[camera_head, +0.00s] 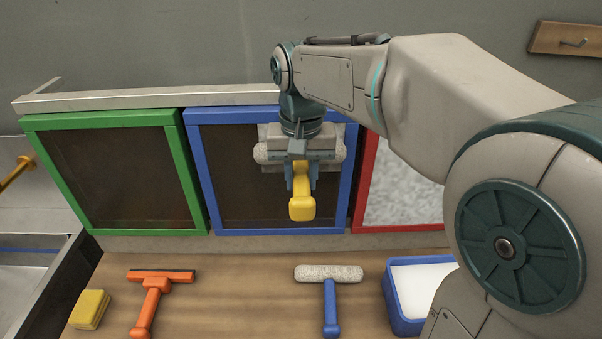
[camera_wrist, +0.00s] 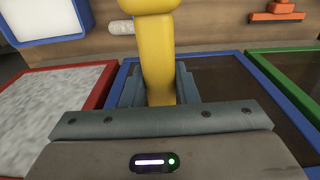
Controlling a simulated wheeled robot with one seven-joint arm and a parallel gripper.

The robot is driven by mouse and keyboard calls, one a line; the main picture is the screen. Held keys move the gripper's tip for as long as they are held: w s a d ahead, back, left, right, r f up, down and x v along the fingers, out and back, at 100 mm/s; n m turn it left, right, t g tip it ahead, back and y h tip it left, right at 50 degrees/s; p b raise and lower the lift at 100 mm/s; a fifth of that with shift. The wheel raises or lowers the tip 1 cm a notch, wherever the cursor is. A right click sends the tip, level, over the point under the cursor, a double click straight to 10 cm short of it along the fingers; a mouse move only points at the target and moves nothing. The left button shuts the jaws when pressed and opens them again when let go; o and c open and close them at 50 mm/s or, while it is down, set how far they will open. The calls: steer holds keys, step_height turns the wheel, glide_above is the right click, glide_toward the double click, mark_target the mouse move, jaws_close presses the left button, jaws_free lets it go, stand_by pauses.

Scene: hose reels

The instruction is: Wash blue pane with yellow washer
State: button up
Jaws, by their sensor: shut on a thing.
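My gripper (camera_head: 302,180) is shut on the yellow handle of the yellow washer (camera_head: 302,207), in front of the upper middle of the blue pane (camera_head: 236,185). The washer's pale fuzzy head (camera_head: 262,152) lies level across the pane, partly hidden by my gripper. I cannot tell for sure whether it touches the glass. The pane is mostly dark brown, with a pale grey patch around the washer head. In the wrist view the yellow handle (camera_wrist: 158,62) stands between my gripper's fingers (camera_wrist: 158,88), with the blue frame behind.
A green-framed dark pane (camera_head: 122,178) stands left, and a red-framed pane covered in pale speckles (camera_head: 402,188) right. On the wooden table are a yellow sponge (camera_head: 90,309), an orange squeegee (camera_head: 153,292), a blue-handled washer (camera_head: 330,300) and a blue tub (camera_head: 402,318).

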step_height(320, 180, down, 24)
steer(key=b, duration=1.6)
stand_by(1.4)
steer(key=shift+w, duration=0.1)
steer(key=s+b, duration=0.1)
steer(key=s, duration=0.6)
steer(key=shift+a, duration=0.15)
stand_by(0.4)
